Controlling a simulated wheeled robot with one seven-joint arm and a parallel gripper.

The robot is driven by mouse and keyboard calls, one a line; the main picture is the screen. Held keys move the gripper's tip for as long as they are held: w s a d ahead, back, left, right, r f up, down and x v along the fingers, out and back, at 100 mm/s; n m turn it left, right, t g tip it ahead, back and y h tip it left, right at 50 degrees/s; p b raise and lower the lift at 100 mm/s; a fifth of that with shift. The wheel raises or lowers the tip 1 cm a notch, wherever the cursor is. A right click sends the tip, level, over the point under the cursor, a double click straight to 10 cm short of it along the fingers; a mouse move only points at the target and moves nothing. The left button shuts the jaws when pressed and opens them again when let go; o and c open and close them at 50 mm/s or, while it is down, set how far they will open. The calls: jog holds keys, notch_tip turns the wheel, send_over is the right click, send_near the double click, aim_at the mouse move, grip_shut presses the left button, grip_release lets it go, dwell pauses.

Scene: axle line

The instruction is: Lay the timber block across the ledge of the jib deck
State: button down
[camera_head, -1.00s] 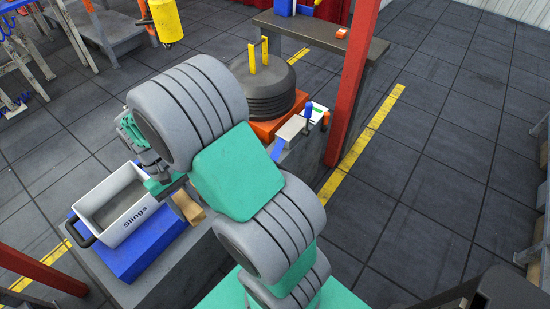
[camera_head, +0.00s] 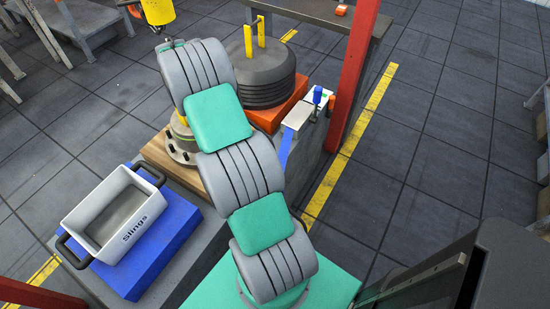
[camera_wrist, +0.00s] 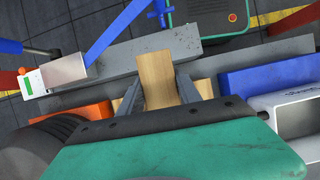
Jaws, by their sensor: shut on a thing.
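My gripper (camera_wrist: 157,90) shows in the wrist view, with a dark finger on each side of the pale timber block (camera_wrist: 155,72). It is shut on the block, whose far end sticks out past the fingertips over a long grey surface. I cannot tell whether the block touches that surface. In the head view my arm hides the gripper and block. A brown wooden deck (camera_head: 158,154) with a grey round flanged base shows left of my arm, which may be the jib deck. Its ledge cannot be made out clearly.
A white "Slings" bin (camera_head: 112,215) stands on a blue block (camera_head: 168,248) at left. Black discs with yellow posts (camera_head: 262,78) sit on an orange base (camera_head: 280,112) behind my arm. A red post (camera_head: 355,70) rises at right. Open floor lies beyond the yellow line.

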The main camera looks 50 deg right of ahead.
jog(key=s+d+f+b, duration=0.3)
jog(key=s+d, duration=0.6)
jog(key=d, duration=0.3)
jog(key=s+d+f+b, duration=0.2)
jog(key=s+d+f, duration=0.1)
jog(key=s+d, duration=0.75)
jog(key=w+a+f+b, duration=0.4)
jog(key=b, duration=0.2)
jog(key=w+a+f+b, duration=0.4)
jog(key=w+b, duration=0.1)
jog(key=b, duration=0.2)
jog(key=shift+w+a+f, duration=0.2)
jog(key=shift+a, duration=0.1)
jog(key=shift+w+a+f+b, duration=0.2)
jog(key=shift+a+b, duration=0.05)
jog(key=shift+b, duration=0.1)
jog(key=f+b, duration=0.2)
jog(key=b, duration=0.1)
jog(key=f+b, duration=0.1)
jog(key=f, duration=0.1)
jog(key=shift+w+a, duration=0.25)
jog(key=shift+a, duration=0.05)
jog(key=shift+r, duration=0.3)
jog(key=shift+f, duration=0.25)
jog(key=c, duration=0.8)
grip_release()
jog(key=shift+c, duration=0.2)
